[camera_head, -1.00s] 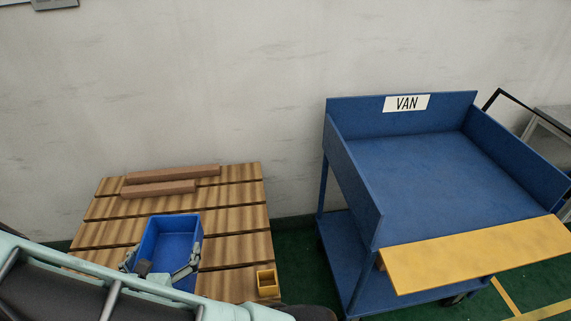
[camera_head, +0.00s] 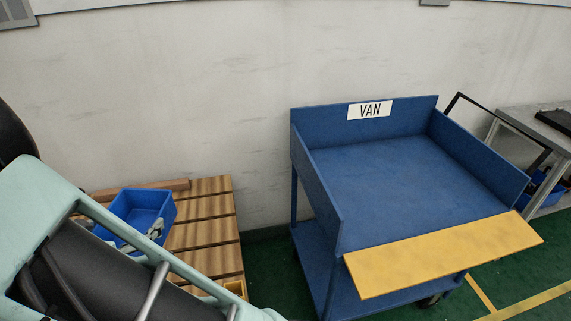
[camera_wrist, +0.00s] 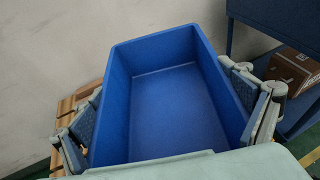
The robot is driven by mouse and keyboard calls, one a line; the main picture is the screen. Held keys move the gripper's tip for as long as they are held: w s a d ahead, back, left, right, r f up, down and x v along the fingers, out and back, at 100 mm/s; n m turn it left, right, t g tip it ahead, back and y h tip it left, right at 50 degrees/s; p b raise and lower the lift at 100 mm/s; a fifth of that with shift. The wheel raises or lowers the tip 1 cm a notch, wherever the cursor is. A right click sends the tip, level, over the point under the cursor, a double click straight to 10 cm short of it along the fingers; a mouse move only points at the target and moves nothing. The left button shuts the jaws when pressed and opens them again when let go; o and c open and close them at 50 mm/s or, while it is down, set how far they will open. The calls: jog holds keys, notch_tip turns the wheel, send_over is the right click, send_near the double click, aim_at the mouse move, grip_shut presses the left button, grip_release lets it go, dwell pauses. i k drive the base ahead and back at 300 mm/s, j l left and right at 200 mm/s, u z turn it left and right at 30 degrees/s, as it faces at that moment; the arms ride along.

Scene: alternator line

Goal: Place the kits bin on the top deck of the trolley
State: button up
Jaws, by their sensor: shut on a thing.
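The kits bin is an empty blue open-topped box (camera_head: 148,203), upright or nearly so, over the pallet in the head view. My gripper (camera_head: 126,234) is shut on it, partly hidden behind my arm. In the wrist view the bin (camera_wrist: 214,72) fills the middle, with finger parts along its left and right sides. The blue trolley (camera_head: 318,192) with a "VAN" sign stands right of the pallet. Its top deck (camera_head: 395,185) is bare, with raised walls at the back and both sides and a yellow flap (camera_head: 445,255) at the front.
A brown box (camera_wrist: 293,72) shows at the right of the wrist view. A grey bench (camera_head: 545,130) stands far right. A wall is behind everything.

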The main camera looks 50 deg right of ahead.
aim_at(384, 187)
jog(key=k+l+z, duration=0.1)
jog(key=k+l, duration=0.6)
jog(key=k+l+z, duration=0.1)
jog(key=k+l, duration=0.55)
jog(key=l, duration=0.15)
jog(key=i+l, duration=0.2)
jog(key=l, duration=0.15)
jog(key=i, duration=0.5)
